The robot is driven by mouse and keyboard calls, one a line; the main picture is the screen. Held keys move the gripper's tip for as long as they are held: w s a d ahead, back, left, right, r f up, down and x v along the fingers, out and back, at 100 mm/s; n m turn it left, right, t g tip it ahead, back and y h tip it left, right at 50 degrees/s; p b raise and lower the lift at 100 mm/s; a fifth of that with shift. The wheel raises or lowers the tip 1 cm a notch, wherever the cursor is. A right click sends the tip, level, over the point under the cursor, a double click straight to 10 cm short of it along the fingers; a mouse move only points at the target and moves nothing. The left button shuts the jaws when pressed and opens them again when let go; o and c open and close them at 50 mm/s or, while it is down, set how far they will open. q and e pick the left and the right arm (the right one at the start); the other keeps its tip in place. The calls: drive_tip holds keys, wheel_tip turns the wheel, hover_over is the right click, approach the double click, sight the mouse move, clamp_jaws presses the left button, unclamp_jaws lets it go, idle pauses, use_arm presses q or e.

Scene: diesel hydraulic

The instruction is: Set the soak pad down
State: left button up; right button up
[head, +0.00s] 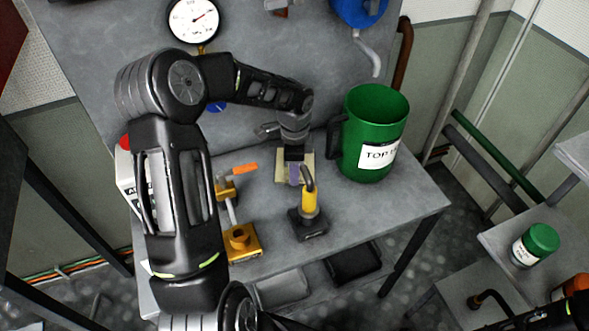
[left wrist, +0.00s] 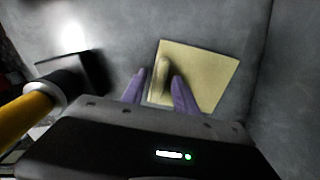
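The soak pad is a pale yellow square (head: 281,170) on the grey workbench, partly hidden by my left gripper. In the left wrist view the pad (left wrist: 212,65) looks flat, with a tan upright grip standing at its left part. My left gripper (head: 294,175) points down over the pad. Its purple fingers (left wrist: 158,85) stand on either side of the tan grip, with narrow gaps visible, so they look open around it. Whether the pad touches the bench everywhere is hard to tell. My right gripper is out of view; only part of that arm shows at the lower right.
A green jug (head: 372,110) stands right of the pad. A yellow-handled tool on a black base (head: 309,215) stands in front. A brass valve piece with an orange handle (head: 240,240) lies to the left. Bare bench (head: 395,210) lies at the right front.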

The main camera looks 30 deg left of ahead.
use_arm(q)
wheel_tip(320, 180, up, 12)
drive_tip(key=shift+r+b, duration=0.15)
drive_tip(key=shift+b, duration=0.15)
idle(0.8)
